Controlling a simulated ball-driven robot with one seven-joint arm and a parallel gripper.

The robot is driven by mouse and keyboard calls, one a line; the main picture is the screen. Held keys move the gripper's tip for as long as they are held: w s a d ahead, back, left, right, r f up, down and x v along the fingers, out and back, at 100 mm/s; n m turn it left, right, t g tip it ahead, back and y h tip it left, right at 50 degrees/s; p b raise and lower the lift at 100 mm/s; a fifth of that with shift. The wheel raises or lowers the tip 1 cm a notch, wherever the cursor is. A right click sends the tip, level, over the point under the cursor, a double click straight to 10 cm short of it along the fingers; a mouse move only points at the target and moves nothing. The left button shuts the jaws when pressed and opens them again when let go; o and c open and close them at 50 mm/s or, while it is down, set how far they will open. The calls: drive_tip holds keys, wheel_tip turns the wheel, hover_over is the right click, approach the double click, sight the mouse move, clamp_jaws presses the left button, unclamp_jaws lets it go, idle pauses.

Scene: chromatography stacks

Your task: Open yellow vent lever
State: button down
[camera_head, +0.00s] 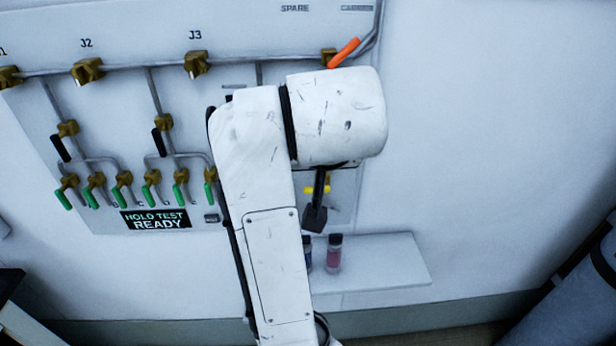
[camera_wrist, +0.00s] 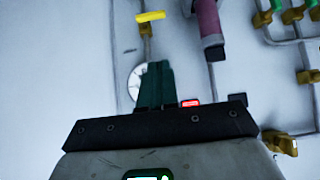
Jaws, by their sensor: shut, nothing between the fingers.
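The yellow vent lever (camera_wrist: 150,17) shows in the wrist view as a short bar lying nearly level across the picture, near a brass-coloured fitting. In the head view the lever (camera_head: 317,189) is a small yellow piece below my arm, partly covered by a dark part. My gripper (camera_wrist: 157,68) is shut and empty; its dark green fingers point toward the lever in the picture, with a visible gap between fingertips and lever. Depth to the panel is hard to judge.
A white round dial (camera_wrist: 134,84) lies behind the fingers. A pink cylinder (camera_wrist: 208,18) is close to their right. Green-handled valves (camera_head: 152,193) and a "READY" display (camera_head: 156,220) are at left. A vial (camera_head: 334,254) stands on the shelf (camera_head: 395,262). The wall at right is clear.

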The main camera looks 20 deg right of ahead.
drive_tip(key=shift+a+r, duration=0.15)
drive_tip(key=shift+r, duration=0.1)
drive_tip(key=shift+w, duration=0.1)
drive_tip(key=s+f+p+x, duration=0.1)
drive_tip(key=s+f+x, duration=0.1)
drive_tip(key=x, duration=1)
drive_tip(key=shift+w+a+f, duration=0.15)
drive_tip(key=shift+w+f, duration=0.1)
drive_tip(key=shift+f, duration=0.1)
